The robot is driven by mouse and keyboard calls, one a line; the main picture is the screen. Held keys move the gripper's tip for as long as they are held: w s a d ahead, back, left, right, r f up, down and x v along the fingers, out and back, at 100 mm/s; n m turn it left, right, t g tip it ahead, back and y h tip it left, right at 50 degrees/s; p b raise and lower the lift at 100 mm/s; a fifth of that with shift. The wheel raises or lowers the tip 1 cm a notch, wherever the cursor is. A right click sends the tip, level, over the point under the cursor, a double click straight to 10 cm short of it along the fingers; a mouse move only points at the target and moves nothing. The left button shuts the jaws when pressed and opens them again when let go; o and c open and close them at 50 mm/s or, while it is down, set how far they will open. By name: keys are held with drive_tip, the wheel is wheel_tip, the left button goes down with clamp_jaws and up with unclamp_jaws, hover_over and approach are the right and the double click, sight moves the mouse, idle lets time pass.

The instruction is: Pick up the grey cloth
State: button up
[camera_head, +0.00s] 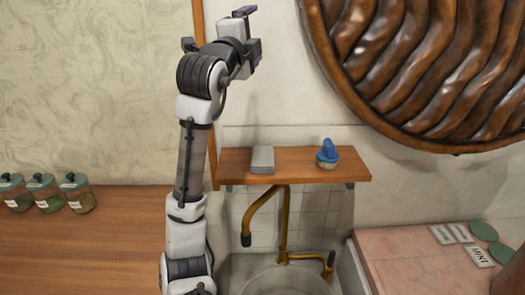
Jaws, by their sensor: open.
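The grey cloth (262,159) looks like a small folded grey block. It lies on the left part of a wooden wall shelf (300,170). My gripper (254,36) is raised high above the shelf, up and slightly left of the cloth and well apart from it. It is open, and nothing shows between its fingers. My arm rises at the left of the shelf and does not cover the cloth.
A blue-handled brush (327,154) stands on the shelf, right of the cloth. Below are a brass tap (283,225) and a basin (285,280). Several jars (45,193) stand on a wooden counter at left. A large carved wooden disc (420,70) hangs at upper right.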

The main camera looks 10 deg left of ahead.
drive_tip(key=w+d+f+m+g, duration=0.4)
drive_tip(key=d+f+m+g, duration=0.2)
drive_tip(key=f, duration=0.1)
drive_tip(key=m+g+y, duration=0.4)
drive_tip(key=m+g, duration=0.4)
drive_tip(key=g, duration=0.2)
approach(263, 155)
drive_tip(key=x, duration=0.1)
drive_tip(key=p+x, duration=0.1)
drive_tip(key=x, duration=0.1)
drive_tip(key=shift+w+d, duration=0.2)
drive_tip(key=shift+d, duration=0.1)
drive_tip(key=x, duration=0.1)
drive_tip(key=p+x, duration=0.1)
drive_tip(key=x, duration=0.1)
drive_tip(key=p+x, duration=0.1)
drive_tip(key=shift+s+a+f, duration=0.2)
drive_tip(key=shift+a+f, duration=0.15)
drive_tip(key=shift+a, duration=0.05)
drive_tip(key=shift+w+f, duration=0.15)
drive_tip(key=shift+f, duration=0.35)
drive_tip(key=c, duration=1.1)
drive_tip(key=shift+o, duration=0.2)
drive_tip(key=shift+r, duration=0.1)
